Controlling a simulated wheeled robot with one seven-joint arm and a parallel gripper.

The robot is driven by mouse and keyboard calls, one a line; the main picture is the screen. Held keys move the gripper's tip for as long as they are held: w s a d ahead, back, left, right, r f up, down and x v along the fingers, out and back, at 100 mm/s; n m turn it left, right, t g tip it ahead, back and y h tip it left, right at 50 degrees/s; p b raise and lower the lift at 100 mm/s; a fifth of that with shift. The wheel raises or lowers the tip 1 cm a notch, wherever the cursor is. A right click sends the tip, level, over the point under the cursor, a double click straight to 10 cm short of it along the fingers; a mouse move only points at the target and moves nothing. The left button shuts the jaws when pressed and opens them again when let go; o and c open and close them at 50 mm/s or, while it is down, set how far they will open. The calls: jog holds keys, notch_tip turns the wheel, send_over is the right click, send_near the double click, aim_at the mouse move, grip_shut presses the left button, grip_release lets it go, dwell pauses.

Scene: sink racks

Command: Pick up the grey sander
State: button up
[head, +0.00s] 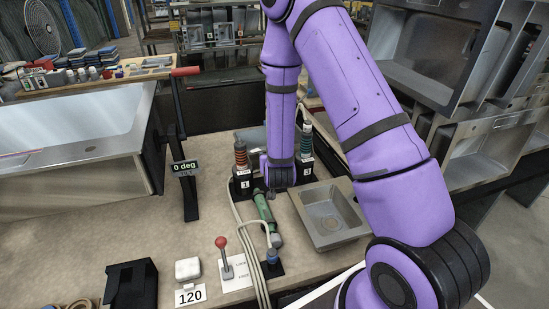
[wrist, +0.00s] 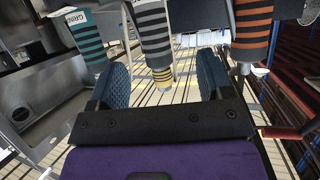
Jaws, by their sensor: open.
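In the wrist view, a grey sander (wrist: 153,30) with dark stripes and a yellow-banded lower end hangs between the two blue finger pads of my gripper (wrist: 162,72). The fingers are open, with a visible gap on both sides of its lower end. In the head view my arm hides the grey sander and most of my gripper. A teal-striped tool (wrist: 85,45) is to its left in the wrist view and an orange-striped tool (wrist: 250,35) to its right. In the head view the orange-striped tool (head: 241,153) and teal-striped tool (head: 305,143) stand in black holders either side of my arm.
A green tool (head: 265,212) lies on the bench in front of the holders. A small steel sink (head: 330,215) is at its right. A red-knobbed lever (head: 222,250), hoses and a black box (head: 131,285) are nearer. A large steel basin (head: 75,130) is at left.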

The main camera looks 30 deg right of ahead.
jog(key=shift+s+d+f+x, duration=0.1)
jog(key=shift+d+x, duration=0.05)
jog(key=shift+x, duration=1.7)
jog(key=shift+s+d+f+x, duration=0.15)
jog(key=shift+x, duration=1.7)
jog(key=shift+s+d+f+x, duration=0.1)
jog(key=shift+d+x, duration=0.05)
jog(key=shift+x, duration=1.7)
jog(key=shift+r, duration=0.1)
jog(key=c, duration=1.3)
jog(key=shift+o, duration=0.2)
jog(key=shift+r, duration=4.95)
